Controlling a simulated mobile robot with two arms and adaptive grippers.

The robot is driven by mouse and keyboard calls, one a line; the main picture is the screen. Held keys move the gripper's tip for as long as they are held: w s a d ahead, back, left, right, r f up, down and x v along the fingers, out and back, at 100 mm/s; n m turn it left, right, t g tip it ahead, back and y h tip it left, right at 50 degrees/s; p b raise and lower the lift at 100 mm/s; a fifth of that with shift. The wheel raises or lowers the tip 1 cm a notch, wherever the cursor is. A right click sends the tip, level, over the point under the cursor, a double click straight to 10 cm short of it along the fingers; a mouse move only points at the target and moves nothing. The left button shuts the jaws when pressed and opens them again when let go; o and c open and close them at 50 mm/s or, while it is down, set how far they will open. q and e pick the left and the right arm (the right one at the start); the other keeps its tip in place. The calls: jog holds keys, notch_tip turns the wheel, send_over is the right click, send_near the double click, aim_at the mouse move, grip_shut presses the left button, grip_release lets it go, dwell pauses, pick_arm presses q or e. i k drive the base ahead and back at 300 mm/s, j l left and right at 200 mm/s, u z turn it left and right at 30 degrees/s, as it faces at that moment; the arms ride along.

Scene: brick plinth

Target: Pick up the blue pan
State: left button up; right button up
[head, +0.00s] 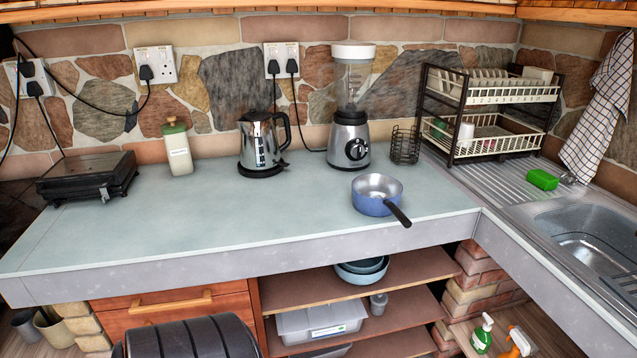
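The blue pan (369,205) stands upright on the pale worktop (230,220), right of centre and close to the front edge. Its outside is blue and its inside is bare metal. It looks empty. Its dark handle (399,214) points toward the front right, near the worktop's edge. Neither of my grippers is in view, and nothing is touching the pan.
Behind the pan stand a blender (349,135), a wire holder (405,145) and a kettle (262,148). A dish rack (492,95) and sink (590,235) are to the right. The worktop left of the pan is clear. Open shelves (345,290) lie below.

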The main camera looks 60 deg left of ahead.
aim_at(373, 195)
jog(key=u, duration=1.55)
jog(key=i+l+z, duration=0.1)
jog(key=i, duration=0.25)
jog(key=l, duration=0.1)
